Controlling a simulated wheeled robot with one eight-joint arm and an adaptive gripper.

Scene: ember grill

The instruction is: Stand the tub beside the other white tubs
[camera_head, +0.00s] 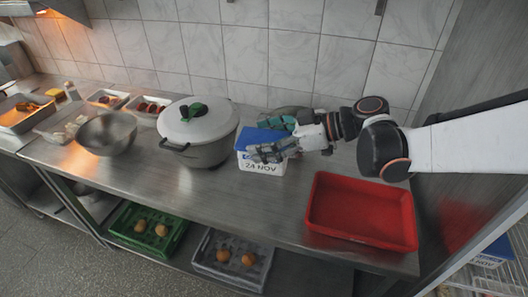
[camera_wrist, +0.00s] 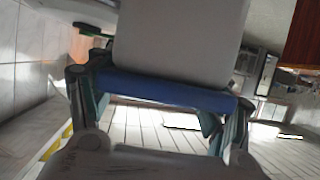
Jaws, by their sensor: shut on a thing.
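A white tub (camera_head: 262,163) with a blue lid and a "24 NOV" label is at the middle of the steel counter, right of the big pot. My gripper (camera_head: 272,139) is shut on it from the right, fingers at the lid. In the wrist view the white tub wall (camera_wrist: 180,45) and blue lid (camera_wrist: 165,89) sit between the fingers (camera_wrist: 160,100). I cannot tell whether the tub's base touches the counter. Another white tub with a blue lid (camera_head: 492,252) shows partly on a rack at the lower right, cut by the frame edge.
A red tray (camera_head: 362,238) lies at the counter's right front. A large lidded pot (camera_head: 205,155) stands close left of the tub. A steel bowl (camera_head: 106,134) is farther left. Green (camera_head: 128,226) and grey (camera_head: 213,263) crates are on the shelf below. Counter front of the tub is bare.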

